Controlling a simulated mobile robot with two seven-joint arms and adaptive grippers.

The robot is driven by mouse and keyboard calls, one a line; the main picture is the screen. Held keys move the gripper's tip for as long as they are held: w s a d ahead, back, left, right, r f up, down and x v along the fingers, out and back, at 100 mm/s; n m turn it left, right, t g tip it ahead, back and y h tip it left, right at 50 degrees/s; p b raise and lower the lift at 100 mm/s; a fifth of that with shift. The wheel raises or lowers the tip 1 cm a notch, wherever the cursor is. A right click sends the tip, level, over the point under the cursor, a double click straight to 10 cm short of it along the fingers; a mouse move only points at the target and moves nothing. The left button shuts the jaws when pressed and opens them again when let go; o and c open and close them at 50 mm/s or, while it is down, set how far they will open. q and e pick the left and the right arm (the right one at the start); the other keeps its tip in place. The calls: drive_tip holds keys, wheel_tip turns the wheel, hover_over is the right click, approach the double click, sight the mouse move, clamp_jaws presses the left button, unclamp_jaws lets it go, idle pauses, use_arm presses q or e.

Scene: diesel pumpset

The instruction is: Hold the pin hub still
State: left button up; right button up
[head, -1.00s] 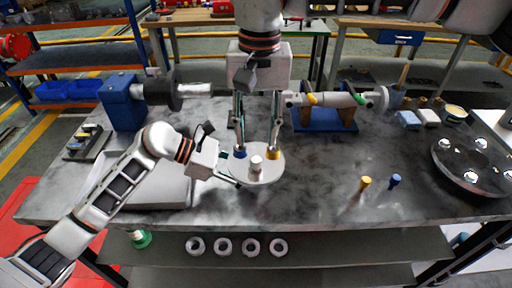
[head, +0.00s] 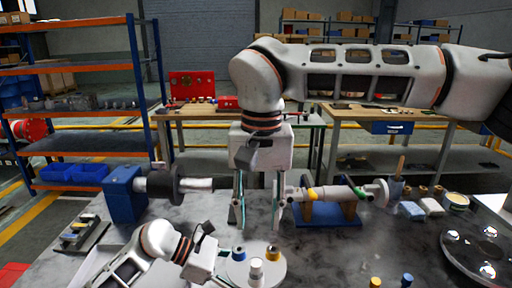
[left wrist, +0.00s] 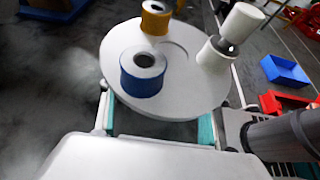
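The pin hub is a pale round plate (head: 240,279) near the table's front in the head view. It also shows in the left wrist view (left wrist: 182,92). It carries a blue ringed pin (left wrist: 143,72), a yellow one (left wrist: 156,17) and a white one (left wrist: 217,55) with a white piece on top. My left gripper (left wrist: 158,128) is at the hub's near edge, with its teal fingers spread apart either side of that edge. Its fingertips are hidden by the plate, so its grip is unclear. My right gripper (head: 258,226) is open and empty, pointing down above and behind the hub.
A blue stand (head: 328,214) with a horizontal shaft is behind right. A blue block with a dark shaft holder (head: 126,194) is at left. Yellow (head: 375,282) and blue (head: 407,279) pins stand at front right. A round tray (head: 462,262) is far right.

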use_arm(q)
drive_tip(key=v, duration=1.2)
